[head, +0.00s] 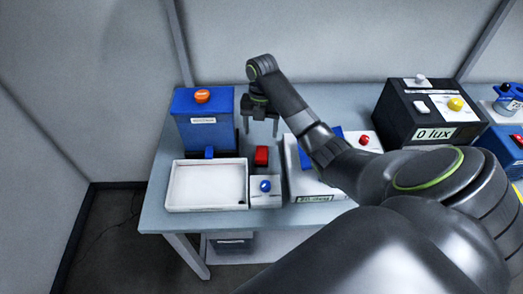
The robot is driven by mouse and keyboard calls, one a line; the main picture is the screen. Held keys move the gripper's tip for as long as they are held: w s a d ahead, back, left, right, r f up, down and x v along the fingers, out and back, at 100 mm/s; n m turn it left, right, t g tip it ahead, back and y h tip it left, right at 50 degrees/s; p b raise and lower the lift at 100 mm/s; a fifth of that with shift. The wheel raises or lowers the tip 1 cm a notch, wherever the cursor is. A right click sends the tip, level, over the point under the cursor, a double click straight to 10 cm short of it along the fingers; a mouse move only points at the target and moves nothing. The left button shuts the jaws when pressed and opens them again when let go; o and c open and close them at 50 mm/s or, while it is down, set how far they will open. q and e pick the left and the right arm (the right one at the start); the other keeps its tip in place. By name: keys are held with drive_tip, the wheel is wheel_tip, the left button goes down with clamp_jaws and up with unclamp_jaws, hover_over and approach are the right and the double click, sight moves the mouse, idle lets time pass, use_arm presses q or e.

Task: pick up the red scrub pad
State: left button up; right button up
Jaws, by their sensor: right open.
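The red scrub pad (262,156) is a small red block on the table, standing just behind a small white box with a blue button. My right gripper (260,130) hangs above and slightly behind the pad, with its fingers pointing down. It is open, and I see nothing between its fingers. The pad and the gripper look apart. My left gripper is not in the picture.
A white tray (205,186) lies left of the pad, with a blue dispenser (203,133) with an orange knob behind it. The white button box (266,198) is in front. A white device (306,179) and a black lux meter box (402,118) stand to the right.

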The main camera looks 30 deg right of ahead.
sight(262, 152)
drive_tip(key=f+b, duration=0.2)
drive_tip(key=f, duration=0.1)
drive_tip(key=f+b, duration=0.1)
drive_tip(key=shift+s+a+f, duration=0.15)
drive_tip(key=shift+s+a, duration=0.05)
drive_tip(key=shift+s, duration=0.05)
drive_tip(key=shift+f, duration=0.15)
drive_tip(key=shift+s+f+b, duration=0.15)
drive_tip(key=shift+f+b, duration=0.15)
drive_tip(key=shift+b, duration=0.05)
drive_tip(key=f, duration=0.1)
drive_tip(key=s+f, duration=0.1)
drive_tip(key=f+p, duration=0.1)
drive_tip(key=shift+s+a, duration=0.15)
drive_tip(key=shift+a, duration=0.1)
drive_tip(key=shift+f, duration=0.65)
drive_tip(key=shift+c, duration=0.6)
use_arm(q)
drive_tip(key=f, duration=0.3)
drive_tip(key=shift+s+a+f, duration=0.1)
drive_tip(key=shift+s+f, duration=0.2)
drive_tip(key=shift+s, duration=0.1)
use_arm(e)
drive_tip(key=c, duration=1)
